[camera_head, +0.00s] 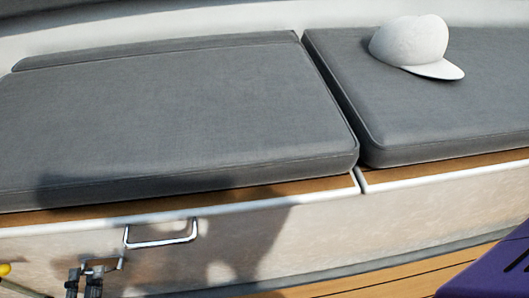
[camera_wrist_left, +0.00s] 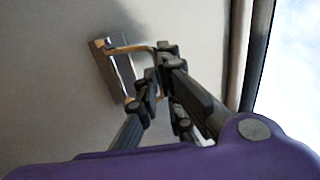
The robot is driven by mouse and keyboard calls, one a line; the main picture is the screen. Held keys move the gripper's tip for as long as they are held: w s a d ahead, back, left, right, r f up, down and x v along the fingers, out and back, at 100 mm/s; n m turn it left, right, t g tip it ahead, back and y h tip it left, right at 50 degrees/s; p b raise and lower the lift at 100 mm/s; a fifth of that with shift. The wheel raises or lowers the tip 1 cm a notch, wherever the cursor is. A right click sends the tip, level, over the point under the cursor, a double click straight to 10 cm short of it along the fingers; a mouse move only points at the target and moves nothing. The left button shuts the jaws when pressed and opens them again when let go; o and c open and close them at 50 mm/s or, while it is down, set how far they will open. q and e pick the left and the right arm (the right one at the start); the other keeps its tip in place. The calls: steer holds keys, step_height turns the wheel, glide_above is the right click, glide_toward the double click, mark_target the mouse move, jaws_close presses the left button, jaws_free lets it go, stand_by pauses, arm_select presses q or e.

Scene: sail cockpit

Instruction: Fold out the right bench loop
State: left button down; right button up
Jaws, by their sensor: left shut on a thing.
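A small metal loop (camera_head: 104,262) sits low on the pale bench front at the lower left of the head view. In the left wrist view the loop (camera_wrist_left: 138,48) stands out from its metal plate (camera_wrist_left: 118,68) on the bench wall. My left gripper (camera_head: 85,272) is shut on this loop; its dark fingers (camera_wrist_left: 157,72) close around the loop's outer side and hide part of it. A larger U-shaped metal handle (camera_head: 161,241) is on the bench front just up and right of the gripper. My right gripper is not in view.
Grey cushions (camera_head: 180,115) lie on the bench above a wooden strip (camera_head: 80,211). A white cap (camera_head: 410,42) rests on the right cushion (camera_head: 440,105). A yellow knob (camera_head: 5,269) shows at the left edge. The wooden floor (camera_head: 380,282) in front looks clear.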

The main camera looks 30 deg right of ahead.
arm_select(q)
steer(key=shift+s+a+f+t+h+b, duration=0.1)
steer(key=shift+s+f+t+h+b, duration=0.25)
steer(key=shift+b, duration=0.6)
steer(key=shift+f+t+h+b, duration=0.15)
steer(key=shift+t+b, duration=0.4)
steer(key=shift+b, duration=0.35)
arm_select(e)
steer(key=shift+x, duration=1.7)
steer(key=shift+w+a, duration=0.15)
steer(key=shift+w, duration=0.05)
arm_select(q)
steer(key=c, duration=1.9)
jaws_free()
steer(key=shift+c, duration=0.2)
steer(key=v, duration=1.2)
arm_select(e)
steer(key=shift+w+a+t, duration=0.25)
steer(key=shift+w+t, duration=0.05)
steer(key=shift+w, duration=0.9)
